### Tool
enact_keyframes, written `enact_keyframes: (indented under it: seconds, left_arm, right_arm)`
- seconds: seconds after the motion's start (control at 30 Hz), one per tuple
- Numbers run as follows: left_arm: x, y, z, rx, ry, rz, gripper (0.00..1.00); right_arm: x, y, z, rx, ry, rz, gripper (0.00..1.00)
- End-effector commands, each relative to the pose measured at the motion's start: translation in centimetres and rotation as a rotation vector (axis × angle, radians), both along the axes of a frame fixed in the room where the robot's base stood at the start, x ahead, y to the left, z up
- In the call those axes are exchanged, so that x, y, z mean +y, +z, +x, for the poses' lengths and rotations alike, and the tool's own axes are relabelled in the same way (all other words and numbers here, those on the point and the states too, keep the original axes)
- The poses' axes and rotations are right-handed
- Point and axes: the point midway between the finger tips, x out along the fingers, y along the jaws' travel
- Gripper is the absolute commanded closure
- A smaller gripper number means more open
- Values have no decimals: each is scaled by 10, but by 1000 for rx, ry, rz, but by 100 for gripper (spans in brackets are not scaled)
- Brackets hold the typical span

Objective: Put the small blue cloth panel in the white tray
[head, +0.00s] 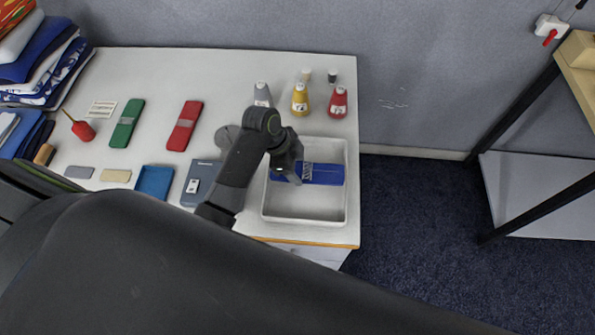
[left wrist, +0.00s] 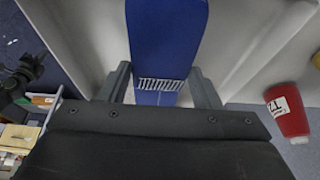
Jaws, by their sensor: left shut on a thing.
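The small blue cloth panel (head: 326,174) is long with rounded ends and a pale striped band. It lies lengthwise over the far half of the white tray (head: 304,206), and I cannot tell whether it touches the tray floor. My left gripper (head: 292,172) is shut on the panel near its left end. In the left wrist view the panel (left wrist: 167,32) runs between the two fingers of the left gripper (left wrist: 162,86), with the tray's pale inside behind it. A dark shape at that view's left edge may be my right arm; its fingers are not clear.
Grey, yellow (head: 300,100) and red (head: 338,102) bottles stand behind the tray. Green (head: 127,125) and red (head: 185,126) panels, a flat blue piece (head: 154,181) and a dark blue-grey case (head: 200,182) lie to its left. The table's right edge is close beside the tray.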

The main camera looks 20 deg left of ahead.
Motion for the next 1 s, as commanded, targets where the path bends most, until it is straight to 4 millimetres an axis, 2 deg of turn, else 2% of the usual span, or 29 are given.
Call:
enact_keyframes:
  seconds: [0.2,0.3,0.67,0.7,0.87,1.0]
  left_arm:
    - [0,-30,-1,5,0,-1,69]
    - [0,-38,-1,3,1,-1,69]
    - [0,-42,-1,1,1,0,69]
    - [0,-42,-1,1,1,0,40]
    - [0,-41,-1,1,1,0,21]
    - [0,-41,-1,1,1,0,21]
  right_arm:
    - [0,4,1,-1,0,0,100]
    - [0,4,0,-1,0,0,100]
    - [0,3,1,-1,0,0,100]
    - [0,3,0,-1,0,0,100]
    - [0,3,0,-1,0,0,100]
    - [0,3,0,-1,0,0,100]
